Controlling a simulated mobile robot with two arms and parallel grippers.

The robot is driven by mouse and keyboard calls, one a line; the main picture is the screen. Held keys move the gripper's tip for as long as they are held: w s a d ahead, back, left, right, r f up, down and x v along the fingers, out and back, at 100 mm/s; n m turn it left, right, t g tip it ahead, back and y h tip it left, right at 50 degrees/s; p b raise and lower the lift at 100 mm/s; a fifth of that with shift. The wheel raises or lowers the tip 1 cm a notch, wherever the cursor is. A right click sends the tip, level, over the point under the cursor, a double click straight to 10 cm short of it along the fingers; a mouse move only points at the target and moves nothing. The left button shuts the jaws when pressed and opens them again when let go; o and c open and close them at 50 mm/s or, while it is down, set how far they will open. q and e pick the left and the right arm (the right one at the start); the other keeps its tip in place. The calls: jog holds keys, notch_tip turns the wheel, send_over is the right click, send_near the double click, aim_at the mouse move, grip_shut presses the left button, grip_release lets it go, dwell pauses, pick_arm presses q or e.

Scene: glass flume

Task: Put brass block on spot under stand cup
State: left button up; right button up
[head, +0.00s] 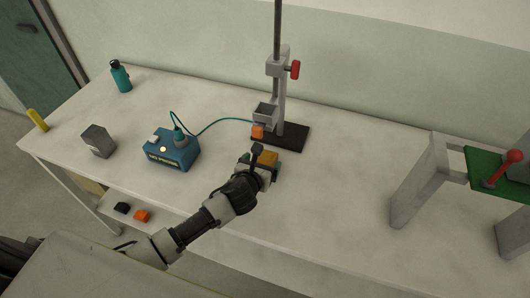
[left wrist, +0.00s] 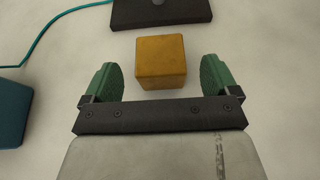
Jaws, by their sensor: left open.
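The brass block (left wrist: 160,58) sits on the table between and slightly beyond the green fingertips of my left gripper (left wrist: 161,80) in the left wrist view. The gripper is open, with a gap on both sides of the block. In the head view the block (head: 267,158) is partly hidden by my left gripper (head: 259,165). The stand (head: 279,90) rises from a black base (head: 290,138) just behind the block, with a grey cup (head: 265,112) on it and an orange part below the cup. The spot under the cup cannot be made out. My right gripper is not in view.
A blue pump box (head: 172,155) with a teal hose running to the stand is left of my arm. A grey block (head: 99,141), a teal bottle (head: 121,76) and a yellow item (head: 37,120) stand farther left. A green-topped frame (head: 470,165) is at right. Table between is clear.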

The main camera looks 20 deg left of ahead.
pick_arm(q)
jog(key=shift+p+v, duration=0.7)
jog(key=shift+v, duration=0.8)
dwell(1.1)
